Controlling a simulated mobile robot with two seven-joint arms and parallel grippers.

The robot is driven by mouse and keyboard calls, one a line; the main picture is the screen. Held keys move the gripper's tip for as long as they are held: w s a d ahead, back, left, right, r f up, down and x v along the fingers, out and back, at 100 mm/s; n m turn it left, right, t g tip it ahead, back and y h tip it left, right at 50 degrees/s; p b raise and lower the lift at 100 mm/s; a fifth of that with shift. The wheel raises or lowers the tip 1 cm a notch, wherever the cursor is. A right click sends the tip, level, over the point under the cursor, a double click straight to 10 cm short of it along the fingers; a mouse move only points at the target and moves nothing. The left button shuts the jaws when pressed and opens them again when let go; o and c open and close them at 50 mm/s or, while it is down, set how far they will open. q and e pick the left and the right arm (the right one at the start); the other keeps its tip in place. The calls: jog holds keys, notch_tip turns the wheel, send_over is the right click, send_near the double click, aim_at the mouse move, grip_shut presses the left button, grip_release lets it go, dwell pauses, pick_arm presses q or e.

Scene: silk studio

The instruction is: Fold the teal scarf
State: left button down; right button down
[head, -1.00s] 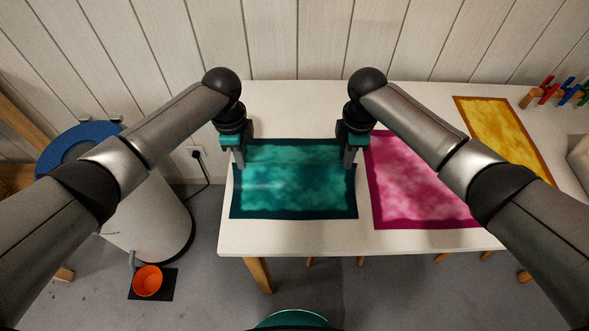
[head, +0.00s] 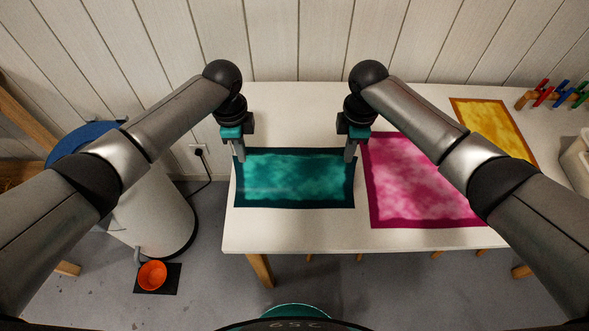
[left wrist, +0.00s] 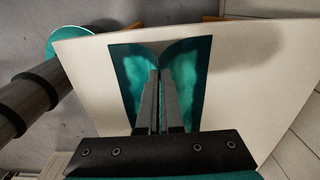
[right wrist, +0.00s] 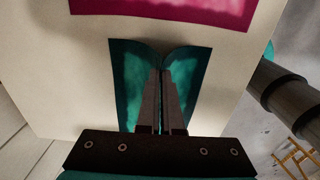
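The teal scarf (head: 295,180) lies on the white table as a wide rectangle with a dark border and a mottled lighter middle. My left gripper (head: 240,158) is at its left side near the far corner. My right gripper (head: 351,158) is at its right side near the far corner. In the left wrist view the fingers (left wrist: 160,80) are close together and the scarf's edge (left wrist: 178,55) bunches up into them. The right wrist view shows the same pinch at the fingers (right wrist: 161,78) on the scarf (right wrist: 180,60). Cloth between the fingertips is mostly hidden.
A pink scarf (head: 415,190) lies close to the right of the teal one. A yellow scarf (head: 495,128) lies further right, with a rack of coloured pieces (head: 560,92) behind. White table (head: 300,235) is bare in front. An orange bucket (head: 152,275) stands on the floor.

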notch_tip(320, 180, up, 10)
jog(key=p, duration=0.9)
jog(key=shift+r, duration=0.15)
jog(key=shift+a, duration=0.1)
